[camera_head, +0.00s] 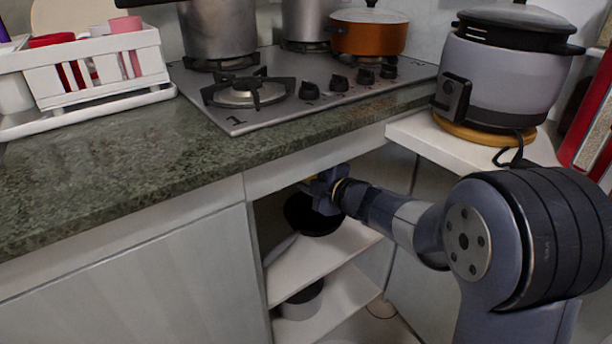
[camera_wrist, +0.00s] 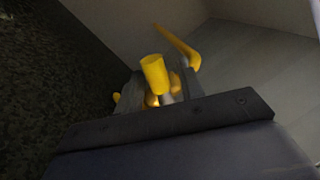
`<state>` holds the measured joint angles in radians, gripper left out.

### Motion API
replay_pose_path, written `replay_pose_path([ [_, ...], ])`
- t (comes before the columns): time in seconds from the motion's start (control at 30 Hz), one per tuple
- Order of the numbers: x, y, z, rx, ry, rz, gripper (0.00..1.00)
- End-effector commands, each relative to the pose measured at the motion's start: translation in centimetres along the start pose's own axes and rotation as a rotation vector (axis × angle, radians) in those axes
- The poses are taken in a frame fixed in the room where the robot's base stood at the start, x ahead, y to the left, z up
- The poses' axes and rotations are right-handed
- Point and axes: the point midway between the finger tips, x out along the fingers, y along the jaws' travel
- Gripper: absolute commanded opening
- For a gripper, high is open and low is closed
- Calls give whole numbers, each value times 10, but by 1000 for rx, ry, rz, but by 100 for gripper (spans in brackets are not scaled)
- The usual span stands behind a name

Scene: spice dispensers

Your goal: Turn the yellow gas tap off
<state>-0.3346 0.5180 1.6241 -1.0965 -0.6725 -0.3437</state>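The yellow gas tap shows in the wrist view as a short yellow cylinder (camera_wrist: 155,74) with a silver part below it. A bent yellow pipe or lever (camera_wrist: 179,46) runs up behind it; which part is the handle is not clear. My gripper (camera_wrist: 163,88) is at the tap, its two grey fingers apart on either side of the yellow cylinder. Firm contact cannot be made out. In the head view my gripper (camera_head: 322,187) reaches into the open cabinet under the counter, and only a small yellow bit (camera_head: 308,180) shows beside it.
The cabinet's side edge and the counter (camera_head: 130,165) lie close above and left of my gripper. A black pan (camera_head: 312,215) sits on the shelf (camera_head: 330,252) just below. The stove (camera_head: 300,110) is above, and a rice cooker (camera_head: 505,75) stands at right.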

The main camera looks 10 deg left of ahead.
Motion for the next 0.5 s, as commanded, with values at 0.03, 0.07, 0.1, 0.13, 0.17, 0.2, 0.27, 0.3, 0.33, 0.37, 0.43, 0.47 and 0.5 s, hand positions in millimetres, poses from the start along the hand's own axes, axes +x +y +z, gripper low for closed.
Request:
replay_pose_path([
  [0.03, -6, 2, 0, 0, -2, 1, 37],
  [0.07, -10, 2, 0, 0, -2, 1, 37],
  [0.1, -17, 3, 0, 0, -2, 1, 37],
  [0.13, -23, 4, 0, 0, -3, 2, 37],
  [0.17, -29, 3, 0, 1, -4, 1, 37],
  [0.2, -38, 4, 0, 1, -3, 1, 37],
  [0.27, -51, 4, 0, 1, -4, 1, 37],
  [0.3, -59, 4, 0, 1, -3, 2, 37],
  [0.33, -65, 4, 0, 1, -4, 2, 37],
  [0.37, -70, 4, 0, 1, -4, 2, 37],
  [0.43, -82, 3, 0, 1, -3, 2, 37],
  [0.47, -86, 3, 0, 1, -3, 1, 37],
  [0.5, -91, 2, 0, 0, -2, 1, 37],
])
